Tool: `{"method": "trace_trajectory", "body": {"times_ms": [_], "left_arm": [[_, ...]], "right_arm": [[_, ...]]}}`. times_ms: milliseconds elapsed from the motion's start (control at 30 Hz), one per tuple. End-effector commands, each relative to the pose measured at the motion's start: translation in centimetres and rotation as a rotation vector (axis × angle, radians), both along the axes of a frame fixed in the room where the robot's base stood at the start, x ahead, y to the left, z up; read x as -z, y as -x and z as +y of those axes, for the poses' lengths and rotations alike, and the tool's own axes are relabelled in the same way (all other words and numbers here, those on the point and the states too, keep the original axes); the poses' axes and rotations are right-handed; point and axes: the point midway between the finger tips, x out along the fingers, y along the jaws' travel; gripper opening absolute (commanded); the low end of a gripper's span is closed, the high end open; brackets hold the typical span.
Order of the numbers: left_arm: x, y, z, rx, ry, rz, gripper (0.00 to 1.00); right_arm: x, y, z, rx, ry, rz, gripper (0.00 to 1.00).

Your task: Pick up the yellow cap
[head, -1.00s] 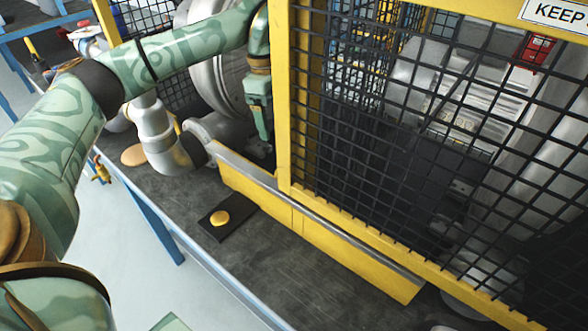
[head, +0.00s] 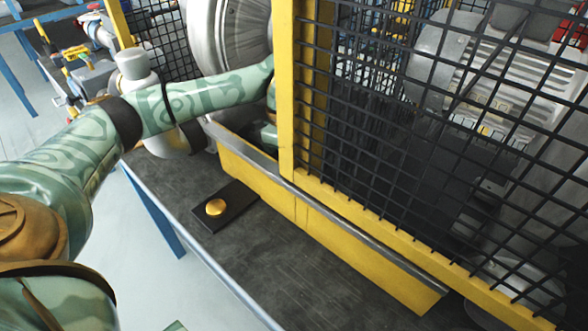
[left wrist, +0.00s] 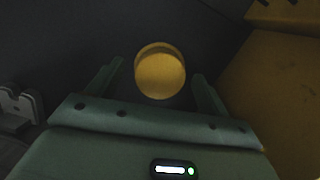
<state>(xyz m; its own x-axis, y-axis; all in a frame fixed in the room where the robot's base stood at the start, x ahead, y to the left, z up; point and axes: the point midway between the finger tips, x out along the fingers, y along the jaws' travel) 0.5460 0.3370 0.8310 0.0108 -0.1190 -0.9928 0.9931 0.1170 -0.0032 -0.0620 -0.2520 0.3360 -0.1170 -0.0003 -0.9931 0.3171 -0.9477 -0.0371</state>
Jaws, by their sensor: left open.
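In the left wrist view a round yellow cap (left wrist: 160,75) stands on a dark surface. My left gripper (left wrist: 158,69) is open, with one finger on each side of the cap and visible gaps between. Whether the fingertips reach down to its height is unclear. In the head view my left arm passes behind the yellow post, and the gripper is mostly hidden behind the low yellow panel. The cap between the fingers is hidden there too. A separate yellow, domed disc (head: 215,208) sits on a black plate in front of the panel, away from the gripper. My right gripper is out of view.
The low yellow panel (head: 325,240) with a grey top edge runs along the dark bench (head: 265,270). A yellow post (head: 285,90) and black mesh (head: 390,130) guard the machine. In the wrist view a yellow wall (left wrist: 275,100) stands close on the right.

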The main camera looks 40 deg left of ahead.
Motion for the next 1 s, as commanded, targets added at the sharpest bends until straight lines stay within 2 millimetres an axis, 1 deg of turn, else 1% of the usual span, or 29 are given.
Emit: {"method": "trace_trajectory", "body": {"times_ms": [33,233,267,300,367,400,800,933,1000], "left_arm": [[0.6,0.0,-0.1,0.0,0.001,0.001,0.79],[0.4,-0.1,-0.1,0.0,0.001,-0.003,0.79],[0.4,-0.1,-0.1,0.0,0.001,-0.003,0.71],[0.4,-0.1,-0.1,0.0,0.001,-0.003,0.6],[0.4,-0.1,-0.1,0.0,0.001,-0.003,0.43],[0.4,0.0,-0.1,0.0,0.001,-0.003,0.32],[0.3,0.0,0.0,0.0,0.0,-0.002,0.31],[-0.7,0.0,0.0,0.0,0.0,-0.004,0.31],[-1.7,0.0,0.0,-0.001,-0.001,-0.006,0.31]], "right_arm": [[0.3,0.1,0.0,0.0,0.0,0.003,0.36],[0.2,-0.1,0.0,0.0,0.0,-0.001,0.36],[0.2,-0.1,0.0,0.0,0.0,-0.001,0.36],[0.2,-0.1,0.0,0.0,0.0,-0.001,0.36],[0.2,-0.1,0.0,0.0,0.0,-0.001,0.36],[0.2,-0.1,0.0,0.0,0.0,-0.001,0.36],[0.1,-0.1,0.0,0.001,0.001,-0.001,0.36],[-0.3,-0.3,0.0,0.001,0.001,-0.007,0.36],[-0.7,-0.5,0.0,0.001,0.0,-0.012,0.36]]}}
